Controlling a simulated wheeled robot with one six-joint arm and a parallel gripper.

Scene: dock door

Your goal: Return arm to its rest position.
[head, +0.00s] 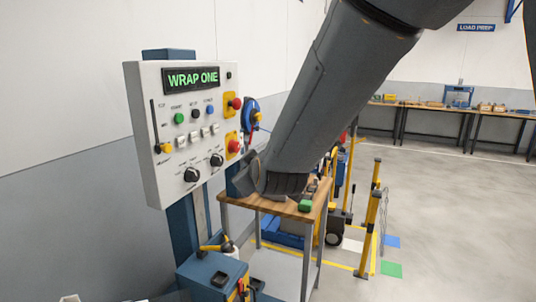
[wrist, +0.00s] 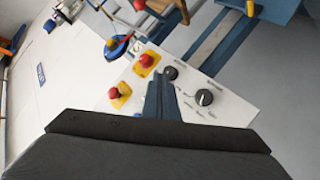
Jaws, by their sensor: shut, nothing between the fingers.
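My dark grey arm crosses the head view from the top right down to the middle, with its wrist end in front of the wooden bench. My gripper (wrist: 162,78) shows in the wrist view as narrow blue-grey fingers, closed together with nothing between them. In that view the fingers overlap the white control panel (wrist: 225,112); I cannot tell the gap between them. The control panel (head: 150,130) also stands on the left in the head view, with a lit "WRAP ONE" display (head: 192,79). The fingers cannot be made out in the head view.
A wooden-topped bench (head: 240,199) stands right of the panel, with a green object (head: 305,205) on it. Yellow posts (head: 367,235) stand beyond. A blue cabinet (head: 200,285) is below the panel. Open floor (head: 450,220) lies to the right, with long workbenches (head: 455,112) behind.

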